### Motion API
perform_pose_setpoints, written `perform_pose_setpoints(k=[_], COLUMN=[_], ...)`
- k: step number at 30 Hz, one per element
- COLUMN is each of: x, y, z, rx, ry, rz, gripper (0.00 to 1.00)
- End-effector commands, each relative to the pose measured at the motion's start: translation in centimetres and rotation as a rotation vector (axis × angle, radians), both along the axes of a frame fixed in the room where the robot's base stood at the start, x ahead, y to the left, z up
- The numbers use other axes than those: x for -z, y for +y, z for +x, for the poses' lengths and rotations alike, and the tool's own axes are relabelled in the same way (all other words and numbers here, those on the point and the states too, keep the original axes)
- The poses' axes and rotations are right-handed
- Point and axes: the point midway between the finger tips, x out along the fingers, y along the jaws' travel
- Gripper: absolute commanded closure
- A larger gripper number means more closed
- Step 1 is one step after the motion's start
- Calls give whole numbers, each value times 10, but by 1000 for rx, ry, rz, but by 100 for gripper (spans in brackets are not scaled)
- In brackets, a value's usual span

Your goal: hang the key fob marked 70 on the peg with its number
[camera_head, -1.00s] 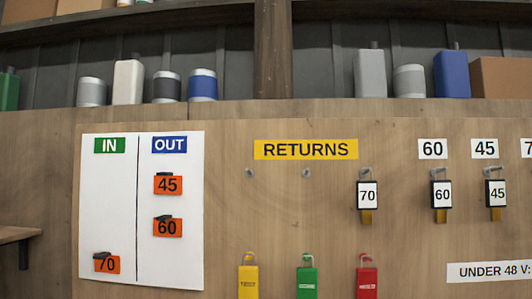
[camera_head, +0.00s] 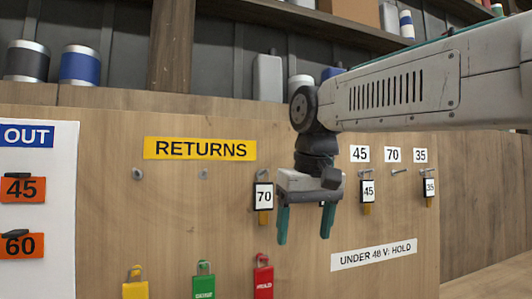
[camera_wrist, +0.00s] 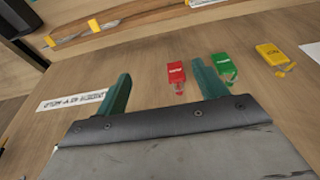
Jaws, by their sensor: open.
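The key fob marked 70 (camera_head: 263,197), white with a dark frame and a brown-yellow end, hangs on the right peg under the RETURNS sign. The peg under the 70 label (camera_head: 393,155) is a bare metal pin (camera_head: 399,171), between the hanging 45 fob (camera_head: 368,191) and 35 fob (camera_head: 429,188). My gripper (camera_head: 303,238) points down in front of the board, just right of the 70 fob in the picture. Its green fingers are apart with nothing between them. The wrist view shows both fingers (camera_wrist: 162,72) open; no 70 fob is visible there.
Yellow (camera_head: 135,284), green (camera_head: 204,281) and red (camera_head: 263,277) tags hang low on the board. A label reading UNDER 48 V: HOLD (camera_head: 374,255) is below the pegs. Two RETURNS pegs (camera_head: 138,174) are bare. Canisters stand on the ledge above.

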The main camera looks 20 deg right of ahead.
Motion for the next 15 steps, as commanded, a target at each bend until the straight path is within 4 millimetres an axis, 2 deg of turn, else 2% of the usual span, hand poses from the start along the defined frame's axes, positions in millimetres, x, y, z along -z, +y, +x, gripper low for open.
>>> perform_pose_setpoints(k=[1,3,6,10,15], x=[-27,-60,-96,-126,-140], y=[4,8,13,17,18], z=[28,57,91,119,134], rx=[-3,-3,-2,0,3], ry=[-21,-48,-82,-113,-132], rz=[0,0,2,5,7], gripper=[29,29,29,29,29])
